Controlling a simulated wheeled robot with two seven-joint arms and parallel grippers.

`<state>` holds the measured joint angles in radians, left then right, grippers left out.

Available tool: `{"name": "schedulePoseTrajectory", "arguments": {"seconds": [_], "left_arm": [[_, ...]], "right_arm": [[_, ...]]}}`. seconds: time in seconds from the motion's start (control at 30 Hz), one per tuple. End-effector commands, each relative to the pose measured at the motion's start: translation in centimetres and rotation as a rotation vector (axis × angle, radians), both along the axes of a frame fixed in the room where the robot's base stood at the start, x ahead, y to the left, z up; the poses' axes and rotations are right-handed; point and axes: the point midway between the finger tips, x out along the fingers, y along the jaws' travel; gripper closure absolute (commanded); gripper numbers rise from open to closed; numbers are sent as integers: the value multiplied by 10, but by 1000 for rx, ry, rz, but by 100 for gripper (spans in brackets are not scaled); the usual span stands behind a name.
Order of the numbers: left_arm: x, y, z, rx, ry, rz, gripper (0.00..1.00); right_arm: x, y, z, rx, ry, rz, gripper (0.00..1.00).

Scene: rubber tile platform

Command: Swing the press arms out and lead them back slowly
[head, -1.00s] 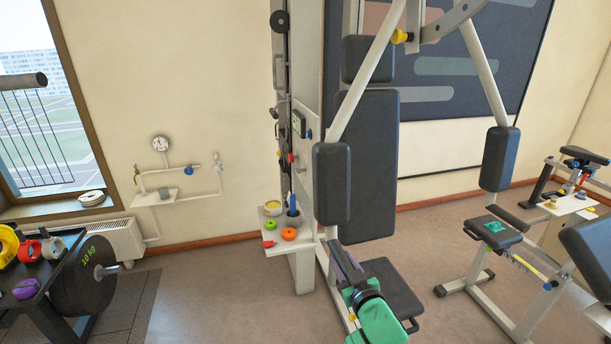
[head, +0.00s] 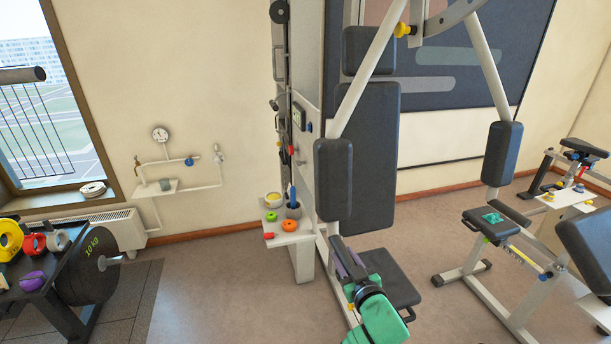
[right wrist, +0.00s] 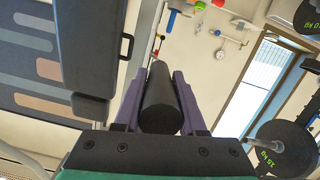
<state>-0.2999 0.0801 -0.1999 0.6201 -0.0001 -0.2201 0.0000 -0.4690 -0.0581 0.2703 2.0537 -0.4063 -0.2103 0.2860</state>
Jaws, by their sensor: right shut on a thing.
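The press machine has two pale press arms that hang down from the top. The left one (head: 368,75) ends in a dark upright pad (head: 333,180), and the right one (head: 486,60) ends in another dark pad (head: 502,153). My right gripper (head: 347,259), with a green body and purple fingers, is low in front of the machine, just below the left pad in the head view. In the right wrist view its fingers are shut on a black cylinder (right wrist: 160,102). I cannot tell how the cylinder joins the machine. My left gripper is not in view.
A backrest (head: 374,150) and a seat (head: 390,278) stand behind my gripper. A small shelf (head: 285,236) with cups and coloured rings is at left. A weight rack (head: 50,290) stands at far left and another bench (head: 490,226) at right. The floor between rack and machine is clear.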

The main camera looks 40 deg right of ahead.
Motion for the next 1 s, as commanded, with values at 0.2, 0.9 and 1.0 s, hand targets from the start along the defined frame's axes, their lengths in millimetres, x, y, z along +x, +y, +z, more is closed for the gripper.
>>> {"name": "schedulePoseTrajectory", "arguments": {"seconds": [0.2, 0.9, 1.0], "left_arm": [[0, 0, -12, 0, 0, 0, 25], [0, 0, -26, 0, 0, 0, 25], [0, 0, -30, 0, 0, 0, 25]], "right_arm": [[11, -3, -12, 0, -5, -1, 100], [31, -10, -17, -7, -31, -2, 100], [35, -12, -19, -8, -35, -2, 100]]}}
